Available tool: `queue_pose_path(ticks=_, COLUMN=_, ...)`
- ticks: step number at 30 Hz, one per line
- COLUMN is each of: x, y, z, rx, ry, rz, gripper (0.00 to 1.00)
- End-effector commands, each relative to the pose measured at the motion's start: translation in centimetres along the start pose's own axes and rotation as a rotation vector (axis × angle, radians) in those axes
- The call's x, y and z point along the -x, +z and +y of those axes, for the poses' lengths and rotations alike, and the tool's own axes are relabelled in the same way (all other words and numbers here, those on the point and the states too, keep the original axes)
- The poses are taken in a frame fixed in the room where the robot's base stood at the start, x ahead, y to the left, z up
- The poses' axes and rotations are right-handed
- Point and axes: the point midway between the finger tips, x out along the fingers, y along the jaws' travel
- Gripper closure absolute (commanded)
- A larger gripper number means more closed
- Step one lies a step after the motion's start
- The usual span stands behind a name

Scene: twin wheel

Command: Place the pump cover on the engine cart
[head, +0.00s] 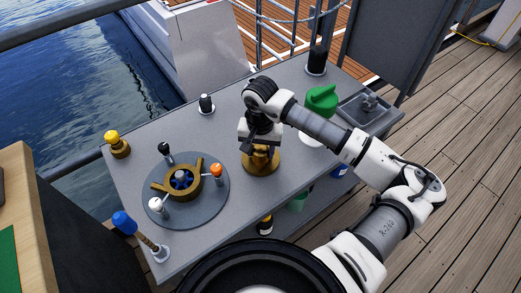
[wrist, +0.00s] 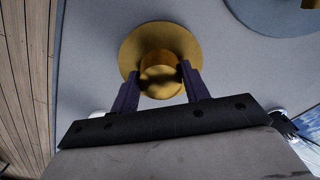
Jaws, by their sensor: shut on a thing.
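The pump cover (head: 261,165) is a round brass disc with a raised central boss, right of the middle of the grey cart top. It also shows in the wrist view (wrist: 143,43). My gripper (head: 262,148) points down over it, with its two fingers (wrist: 160,78) shut on the boss from both sides. The cover is level and at or just above the cart top; I cannot tell whether it touches. The engine cart (head: 232,120) has a flat grey top. A brass pump body (head: 172,194) with a blue impeller sits on a round grey plate to the left.
Handled tools (head: 160,146) in black, white and orange stand around the pump body. A yellow-topped item (head: 116,142) and a blue-headed tool (head: 126,222) stand at the left edge. The back middle is mostly clear.

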Motion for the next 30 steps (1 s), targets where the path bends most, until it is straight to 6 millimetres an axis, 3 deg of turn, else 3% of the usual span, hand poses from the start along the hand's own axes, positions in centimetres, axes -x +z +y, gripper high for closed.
queue_pose_path(ticks=29, x=-0.76, y=-0.01, z=0.01, rx=0.001, ry=0.001, rz=0.0, gripper=0.83)
queue_pose_path(ticks=30, x=-0.63, y=0.0, z=0.01, rx=0.001, ry=0.0, rz=0.0, gripper=0.49)
